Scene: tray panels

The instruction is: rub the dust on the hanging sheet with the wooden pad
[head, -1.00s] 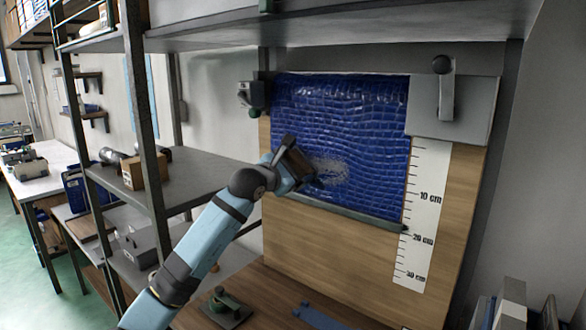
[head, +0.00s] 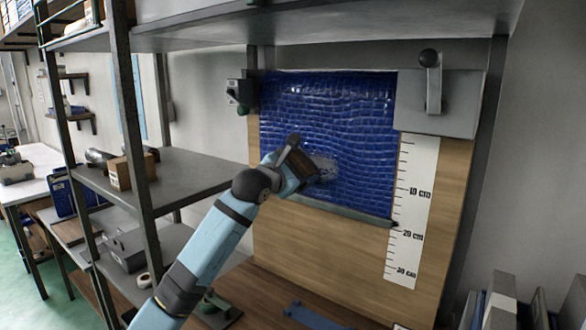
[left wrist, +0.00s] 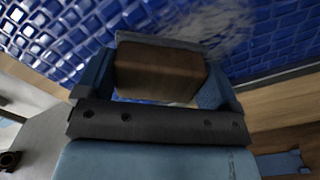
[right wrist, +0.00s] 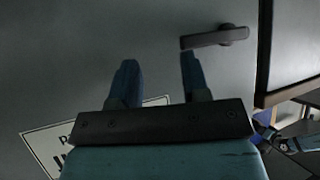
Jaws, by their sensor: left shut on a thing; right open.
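The hanging sheet (head: 330,115) is blue with a crocodile-like texture and hangs in front of a wooden board. A pale patch of dust (head: 325,165) shows on its lower middle; it also shows in the left wrist view (left wrist: 215,22). My left gripper (head: 290,165) is shut on the brown wooden pad (left wrist: 160,72) at the sheet, just left of the dust. The pad's grey far face is close to the sheet; I cannot tell whether it touches. The gripper and pad hide part of the sheet. My right gripper (right wrist: 158,85) is open and empty, facing a grey surface with a dark handle.
A grey clamp plate (head: 440,100) with a lever holds the sheet's top right. A bar (head: 345,211) runs along its lower edge. A white centimetre scale (head: 410,210) is at the right. Shelves with a cardboard box (head: 130,172) stand left; a shelf (head: 330,25) hangs above.

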